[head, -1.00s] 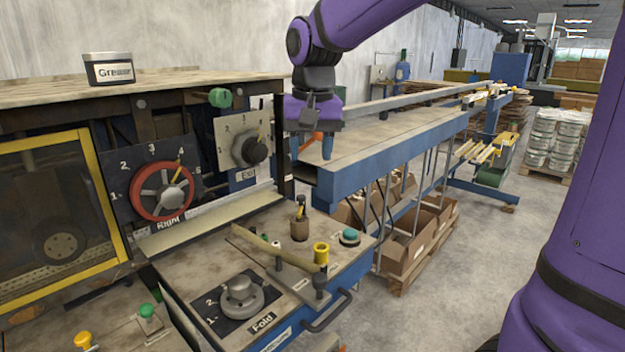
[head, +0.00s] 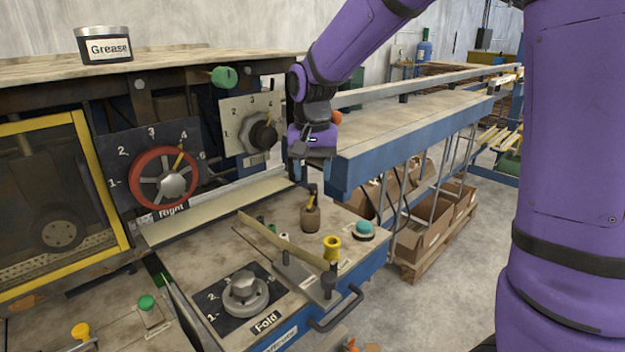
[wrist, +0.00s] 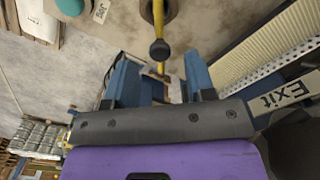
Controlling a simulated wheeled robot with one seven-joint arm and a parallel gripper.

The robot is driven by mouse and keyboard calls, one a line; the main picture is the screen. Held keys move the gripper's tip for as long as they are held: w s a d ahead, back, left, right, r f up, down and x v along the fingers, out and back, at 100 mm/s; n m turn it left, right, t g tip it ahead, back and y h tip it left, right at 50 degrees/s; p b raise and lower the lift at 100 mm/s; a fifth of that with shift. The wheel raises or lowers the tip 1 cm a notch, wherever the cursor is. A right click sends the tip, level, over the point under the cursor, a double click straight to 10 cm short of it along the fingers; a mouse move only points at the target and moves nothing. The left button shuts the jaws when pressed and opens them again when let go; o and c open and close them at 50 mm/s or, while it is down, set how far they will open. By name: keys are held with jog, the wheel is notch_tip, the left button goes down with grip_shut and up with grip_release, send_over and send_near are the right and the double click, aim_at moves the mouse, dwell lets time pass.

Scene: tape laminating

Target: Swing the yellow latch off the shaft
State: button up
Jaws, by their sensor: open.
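A short yellow lever (head: 311,201) with a black ball end stands tilted on a brown round base (head: 311,220) on the machine's front panel. I take it as the yellow latch, but which part is the shaft is unclear. In the wrist view, the yellow lever (wrist: 159,22) comes down from the top, its black ball (wrist: 159,50) in line with the gap between my fingertips. My gripper (head: 313,172) is open and empty, just above the lever in the head view. Its blue fingers also show in the wrist view (wrist: 160,62), either side of that gap.
A pale yellowish bar (head: 285,240), a yellow spool-like knob (head: 332,247) and a teal button (head: 364,231) are close by on the panel. The blue-edged conveyor table (head: 415,130) stands right behind my gripper. The Exit dial (head: 262,134) is to its left.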

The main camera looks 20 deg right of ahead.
jog(key=shift+f, duration=1.15)
grip_shut()
jog(key=shift+w+a+m, duration=0.2)
jog(key=shift+a+m, duration=0.05)
jog(key=shift+m, duration=0.45)
jog(key=shift+w+a+m, duration=0.15)
jog(key=shift+a+m, duration=0.05)
jog(key=shift+m, duration=0.5)
grip_release()
